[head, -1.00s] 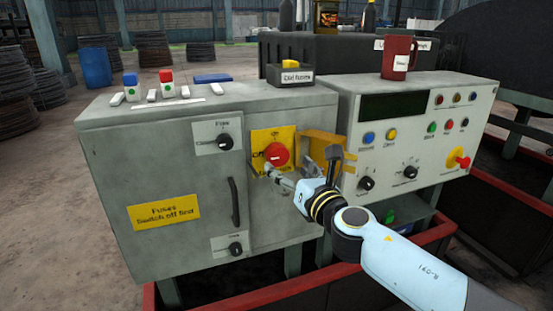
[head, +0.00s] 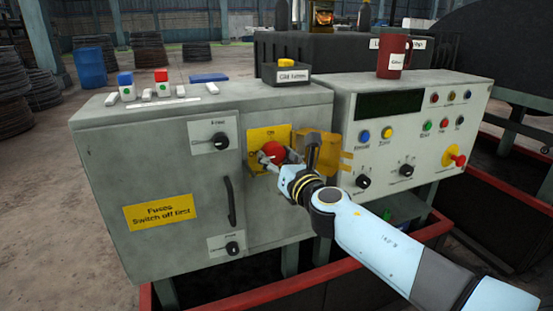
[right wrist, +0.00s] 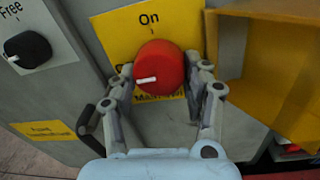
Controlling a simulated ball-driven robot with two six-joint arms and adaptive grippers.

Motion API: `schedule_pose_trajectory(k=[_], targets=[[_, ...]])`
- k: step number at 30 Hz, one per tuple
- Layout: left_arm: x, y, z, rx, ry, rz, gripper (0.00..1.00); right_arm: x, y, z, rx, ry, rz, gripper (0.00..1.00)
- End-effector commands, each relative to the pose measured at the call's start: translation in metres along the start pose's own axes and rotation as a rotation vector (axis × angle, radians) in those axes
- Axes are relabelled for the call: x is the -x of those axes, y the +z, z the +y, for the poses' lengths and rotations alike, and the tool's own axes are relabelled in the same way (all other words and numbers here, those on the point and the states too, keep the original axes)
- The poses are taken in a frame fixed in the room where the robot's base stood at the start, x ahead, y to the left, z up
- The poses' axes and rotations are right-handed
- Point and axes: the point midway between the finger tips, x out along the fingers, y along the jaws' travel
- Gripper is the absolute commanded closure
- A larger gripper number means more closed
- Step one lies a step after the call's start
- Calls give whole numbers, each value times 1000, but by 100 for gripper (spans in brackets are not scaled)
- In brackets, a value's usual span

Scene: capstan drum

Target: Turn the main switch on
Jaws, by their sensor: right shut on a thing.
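The main switch is a red round knob (head: 273,150) on a yellow plate (head: 257,136) at the right of the grey cabinet's front. In the right wrist view the knob (right wrist: 160,62) has a white mark pointing left, while the word "On" stands above it at the top of the plate. My right gripper (right wrist: 160,72) has one finger on each side of the knob and is shut on it. In the head view my right gripper (head: 276,158) partly hides the knob. A yellow cover (right wrist: 272,60) stands swung open to the right. My left gripper is not in view.
The grey cabinet (head: 120,245) also carries a dark door handle (head: 231,202) and two black knobs, left of the switch. A control panel (head: 440,100) with buttons stands to the right. The open cover (head: 330,152) stands close beside my right gripper.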

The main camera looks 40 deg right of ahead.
Motion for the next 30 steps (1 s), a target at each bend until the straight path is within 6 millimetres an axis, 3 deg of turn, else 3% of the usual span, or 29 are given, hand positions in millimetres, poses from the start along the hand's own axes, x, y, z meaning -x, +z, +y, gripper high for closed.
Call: schedule_pose_trajectory(k=[3,14,30], targets=[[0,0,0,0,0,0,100,0,0,0,0,0,0,83],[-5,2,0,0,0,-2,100,0,-2,0,-63,1,-3,83],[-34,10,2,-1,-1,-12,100,0,-4,1,-507,6,-31,83]])
